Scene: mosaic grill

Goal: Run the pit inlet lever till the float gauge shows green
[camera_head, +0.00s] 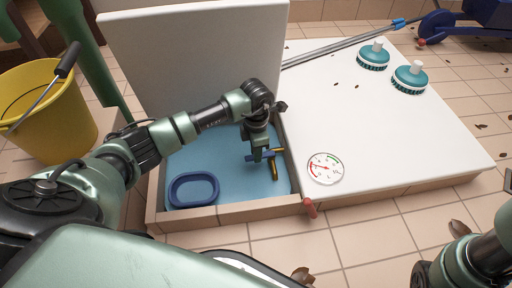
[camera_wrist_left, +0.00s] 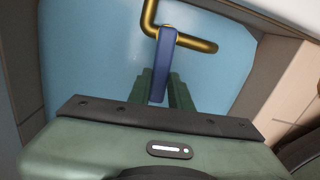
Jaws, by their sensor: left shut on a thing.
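The pit inlet lever (camera_wrist_left: 164,55) is a flat blue handle on a bent brass pipe (camera_wrist_left: 195,42) inside the light-blue pit (camera_head: 230,198). My left gripper (camera_head: 257,150) reaches down into the pit and is shut on the lever; its green fingers (camera_wrist_left: 161,90) lie on both sides of the handle in the left wrist view. The round float gauge (camera_head: 325,168) lies on the white deck right of the pit. It has a red arc at left and a green arc at upper right; its red needle seems to point left. My right gripper is out of view.
A white lid (camera_head: 195,55) stands upright behind the pit. Two teal brushes (camera_head: 409,78) and a grey pole (camera_head: 335,50) lie on the deck. A yellow bucket (camera_head: 45,110) is at left.

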